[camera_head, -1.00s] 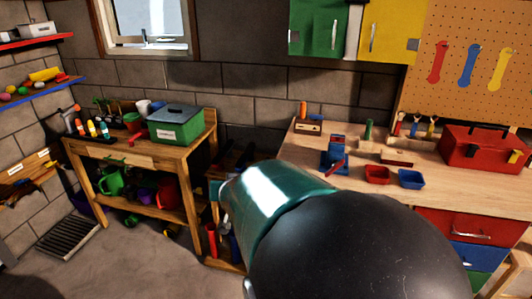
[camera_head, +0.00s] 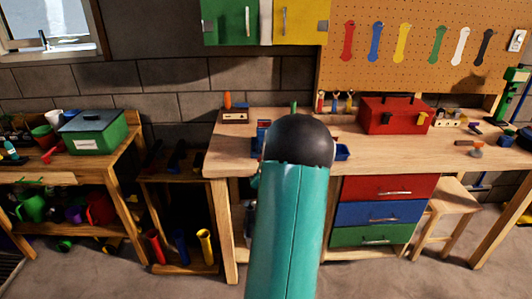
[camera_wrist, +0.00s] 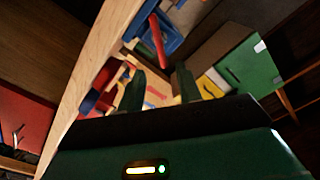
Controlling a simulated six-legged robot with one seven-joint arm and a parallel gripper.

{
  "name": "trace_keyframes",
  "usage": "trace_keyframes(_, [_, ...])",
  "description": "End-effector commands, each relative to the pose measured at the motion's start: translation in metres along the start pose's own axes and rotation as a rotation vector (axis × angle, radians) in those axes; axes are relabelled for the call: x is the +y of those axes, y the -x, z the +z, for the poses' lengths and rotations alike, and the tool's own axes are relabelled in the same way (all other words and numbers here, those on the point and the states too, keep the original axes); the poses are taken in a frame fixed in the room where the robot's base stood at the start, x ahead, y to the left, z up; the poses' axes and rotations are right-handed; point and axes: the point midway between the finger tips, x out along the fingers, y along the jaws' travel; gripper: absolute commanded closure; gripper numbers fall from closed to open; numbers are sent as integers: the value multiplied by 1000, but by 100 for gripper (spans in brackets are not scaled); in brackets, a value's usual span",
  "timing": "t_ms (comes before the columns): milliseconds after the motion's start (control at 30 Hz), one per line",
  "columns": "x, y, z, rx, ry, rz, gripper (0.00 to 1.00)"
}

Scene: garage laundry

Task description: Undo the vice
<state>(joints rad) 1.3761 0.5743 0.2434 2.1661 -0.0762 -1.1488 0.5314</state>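The blue vice (camera_head: 263,129) stands at the left end of the wooden workbench, and my arm hides most of it in the head view. In the wrist view the vice (camera_wrist: 168,38) is at the top centre, with its red handle bar (camera_wrist: 157,41) pointing down in the picture. My gripper (camera_wrist: 160,86) shows there with its two dark green fingers apart and nothing between them. The handle lies beyond the fingertips, with a gap that I cannot judge well. The head view does not show my gripper, which is behind my arm.
The workbench (camera_head: 400,150) also bears a red toolbox (camera_head: 392,117) and a blue bin (camera_head: 342,152). Red, blue and green drawers (camera_head: 384,213) are below. A lower bench with a green box (camera_head: 93,132) stands at left. The bench top right of the toolbox is partly clear.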

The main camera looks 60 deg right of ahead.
Motion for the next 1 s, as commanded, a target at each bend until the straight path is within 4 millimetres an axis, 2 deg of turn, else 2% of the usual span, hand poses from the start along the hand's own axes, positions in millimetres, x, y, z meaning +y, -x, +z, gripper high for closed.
trace_keyframes(300, [0, -63, 0, 2, 0, 0, 65])
trace_keyframes(500, [0, -98, 0, 1, 0, -1, 65])
trace_keyframes(700, [0, -115, -1, 1, 1, 0, 65])
trace_keyframes(967, [-1, -117, 0, 0, 1, 0, 65])
trace_keyframes(1000, [-1, -117, 0, 0, 1, 0, 69])
